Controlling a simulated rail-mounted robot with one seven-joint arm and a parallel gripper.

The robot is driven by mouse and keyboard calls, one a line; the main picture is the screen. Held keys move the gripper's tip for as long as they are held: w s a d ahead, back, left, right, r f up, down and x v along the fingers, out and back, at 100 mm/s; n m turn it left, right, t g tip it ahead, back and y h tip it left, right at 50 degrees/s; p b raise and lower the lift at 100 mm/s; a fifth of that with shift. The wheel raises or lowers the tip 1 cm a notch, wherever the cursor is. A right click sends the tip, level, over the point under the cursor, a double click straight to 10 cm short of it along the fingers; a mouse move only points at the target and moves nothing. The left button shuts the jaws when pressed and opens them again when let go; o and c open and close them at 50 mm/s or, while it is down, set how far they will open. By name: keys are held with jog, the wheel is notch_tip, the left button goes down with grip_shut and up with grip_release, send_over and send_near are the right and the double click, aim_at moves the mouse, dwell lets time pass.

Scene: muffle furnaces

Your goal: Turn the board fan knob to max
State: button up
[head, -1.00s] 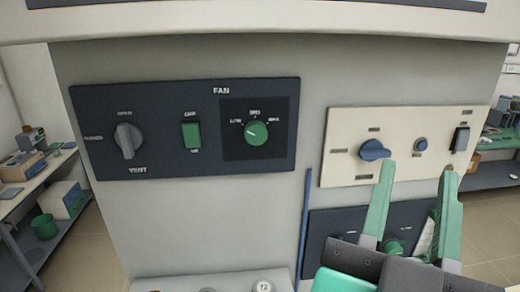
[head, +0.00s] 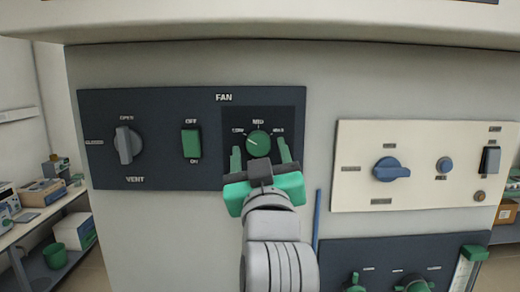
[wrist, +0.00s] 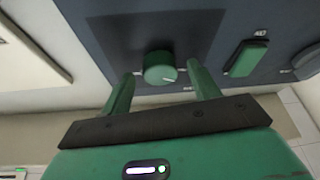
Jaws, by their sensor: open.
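The fan knob (head: 258,144) is a round green dial with a white pointer line, on the dark fan board (head: 160,172) under the FAN label. Labels around it read low at left, MID above and max at right. In the head view its pointer aims to the left, near the low side. My gripper (head: 260,158) is open, with one green finger on each side of the knob. In the wrist view the knob (wrist: 160,67) sits between the two spread fingertips (wrist: 160,84), with gaps visible on both sides. I cannot tell how deep the fingers reach.
On the same board are a green on/off switch (head: 191,143) and a grey vent knob (head: 127,144). A cream panel (head: 350,190) with a blue knob (head: 391,170) is at right. Another dark panel (head: 335,262) lies below it, and a blue rod (head: 316,218) stands between.

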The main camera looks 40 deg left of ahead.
jog(key=shift+w+a, duration=0.15)
jog(key=c, duration=1)
